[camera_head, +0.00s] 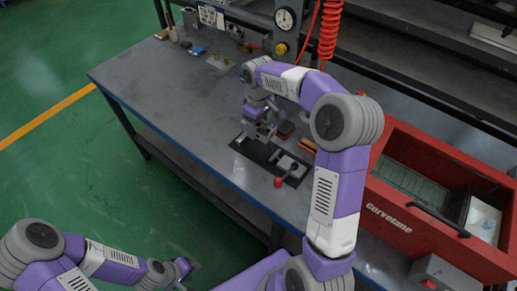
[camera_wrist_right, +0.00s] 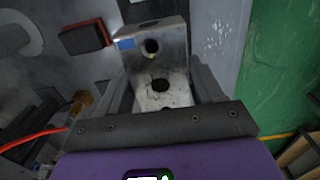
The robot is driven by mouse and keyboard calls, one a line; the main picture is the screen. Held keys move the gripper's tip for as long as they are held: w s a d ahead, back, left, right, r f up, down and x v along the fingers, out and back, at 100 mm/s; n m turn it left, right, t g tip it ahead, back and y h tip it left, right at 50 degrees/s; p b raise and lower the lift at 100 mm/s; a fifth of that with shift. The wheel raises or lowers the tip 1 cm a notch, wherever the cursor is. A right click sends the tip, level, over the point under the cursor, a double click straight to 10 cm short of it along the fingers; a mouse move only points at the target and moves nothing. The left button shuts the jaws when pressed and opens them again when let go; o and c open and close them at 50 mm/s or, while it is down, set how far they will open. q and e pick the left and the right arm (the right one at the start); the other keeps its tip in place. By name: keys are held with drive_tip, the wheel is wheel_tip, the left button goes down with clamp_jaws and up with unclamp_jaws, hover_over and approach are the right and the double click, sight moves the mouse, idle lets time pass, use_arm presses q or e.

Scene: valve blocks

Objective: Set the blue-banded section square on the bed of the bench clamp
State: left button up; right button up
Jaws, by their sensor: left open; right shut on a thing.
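The blue-banded section (camera_wrist_right: 160,70) is a grey metal block with round holes and a blue patch at its upper left edge. My right gripper (camera_head: 262,122) is shut on it; in the right wrist view the fingers lie along its two sides. In the head view the gripper and block are over or beside the far left part of the bench clamp (camera_head: 292,168), a dark base with a red-knobbed lever. I cannot tell whether the block touches the bed. My left gripper (camera_head: 186,268) is open and empty, off the bench at the lower left.
A dark block with reddish edges (camera_wrist_right: 85,38) lies near the held section. The bench's left part is mostly clear. A red coiled hose (camera_head: 329,35) hangs behind.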

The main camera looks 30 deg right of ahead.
sight(258, 148)
wheel_tip(258, 148, down, 9)
drive_tip(key=b, duration=0.2)
drive_tip(key=shift+b, duration=0.4)
drive_tip(key=shift+f, duration=0.1)
drive_tip(key=shift+f, duration=0.15)
drive_tip(key=o, duration=1.4)
wheel_tip(258, 148, up, 12)
drive_tip(key=p, duration=0.3)
drive_tip(key=shift+p, duration=0.4)
drive_tip(key=shift+r, duration=0.2)
